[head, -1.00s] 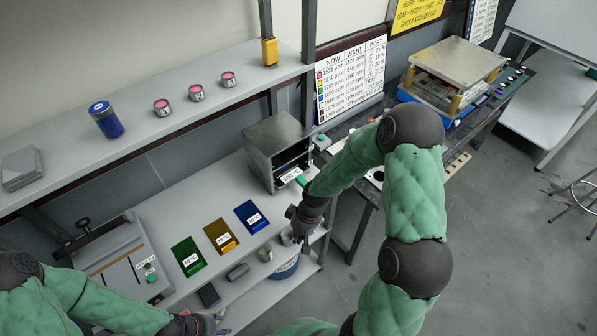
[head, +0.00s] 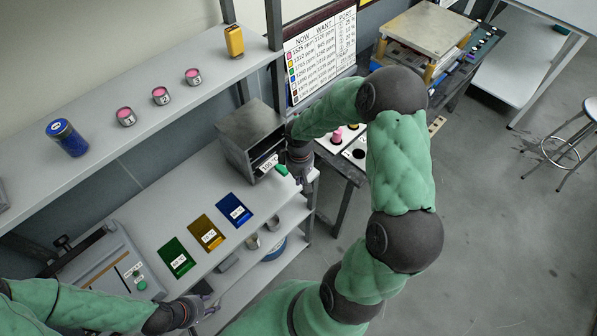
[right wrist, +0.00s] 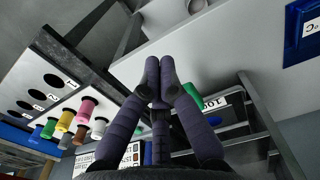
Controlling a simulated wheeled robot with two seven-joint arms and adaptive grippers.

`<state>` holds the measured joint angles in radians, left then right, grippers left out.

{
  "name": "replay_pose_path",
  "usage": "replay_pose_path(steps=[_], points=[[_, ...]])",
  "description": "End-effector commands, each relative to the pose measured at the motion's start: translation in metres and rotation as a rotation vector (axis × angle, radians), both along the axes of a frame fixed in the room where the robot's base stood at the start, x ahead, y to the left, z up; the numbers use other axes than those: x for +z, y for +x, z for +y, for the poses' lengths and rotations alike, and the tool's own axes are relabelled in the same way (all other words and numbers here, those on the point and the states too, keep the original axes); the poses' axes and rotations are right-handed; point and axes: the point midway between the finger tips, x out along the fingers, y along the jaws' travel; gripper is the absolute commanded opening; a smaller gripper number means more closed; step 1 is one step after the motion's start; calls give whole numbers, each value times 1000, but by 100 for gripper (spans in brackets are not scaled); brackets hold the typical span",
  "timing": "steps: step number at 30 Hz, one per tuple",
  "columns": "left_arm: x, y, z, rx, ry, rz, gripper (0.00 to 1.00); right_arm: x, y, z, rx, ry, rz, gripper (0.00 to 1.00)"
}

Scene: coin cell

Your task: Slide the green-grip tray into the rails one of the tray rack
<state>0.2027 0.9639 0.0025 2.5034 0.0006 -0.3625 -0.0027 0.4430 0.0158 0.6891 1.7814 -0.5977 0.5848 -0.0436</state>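The grey tray rack (head: 243,128) stands at the right end of the bench, its open front facing right. The green grip (head: 281,169) sticks out of that front beside a white label reading 100. The tray body is hidden inside or behind the label. My right gripper (head: 306,186) is just right of the green grip, apart from it as far as I can tell. In the right wrist view its fingers (right wrist: 160,66) are shut together with nothing visible between them, and the green grip (right wrist: 193,94) lies behind and right of them. My left gripper (head: 210,305) is low at the bench front; its finger opening is unclear.
Green (head: 177,257), yellow (head: 206,232) and blue (head: 234,209) labelled plates lie on the bench. A press-like device (head: 105,262) is at left. A shelf above holds a blue jar (head: 67,138) and several pink-topped tins.

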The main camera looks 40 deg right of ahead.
Motion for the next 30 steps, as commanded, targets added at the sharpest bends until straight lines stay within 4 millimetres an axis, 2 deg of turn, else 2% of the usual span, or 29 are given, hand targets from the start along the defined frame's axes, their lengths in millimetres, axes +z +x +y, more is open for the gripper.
replay_pose_path(steps=[1,6,9,15,30], points=[[-3,0,0,0,0,0,40,-12,-1,0,0,2,4,0],[-7,0,0,0,0,0,40,-43,-1,1,0,2,2,0],[-5,0,0,0,0,0,40,-38,18,2,0,0,-2,0],[-4,0,0,0,0,-1,40,-38,36,4,1,0,-1,0],[-5,0,0,0,0,-1,40,-38,43,4,0,0,-2,0]])
